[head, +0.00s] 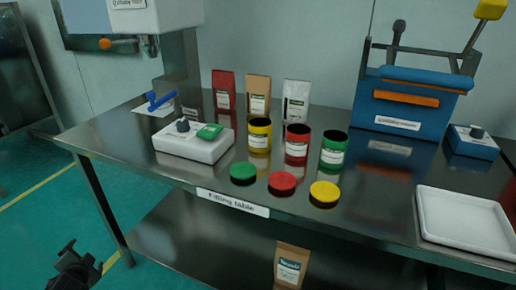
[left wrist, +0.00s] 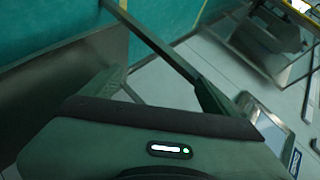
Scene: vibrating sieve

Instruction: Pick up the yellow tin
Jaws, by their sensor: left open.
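The yellow tin (head: 259,134) stands upright and open-topped on the steel filling table (head: 130,140), left of the red tin (head: 297,146) and the green tin (head: 333,150). My left gripper (head: 84,262) is low at the bottom left of the head view, in front of the table and well apart from the tin. It is open and empty; its dark fingers (left wrist: 160,85) also show in the left wrist view. The yellow tin cannot be made out in the left wrist view. My right gripper is not in view.
Green (head: 243,172), red (head: 282,183) and yellow (head: 324,193) lids lie in front of the tins. Three bags (head: 258,95) stand behind. A white scale-like box (head: 194,145) is at left, a white tray (head: 465,220) at right, and a blue machine (head: 405,105) behind.

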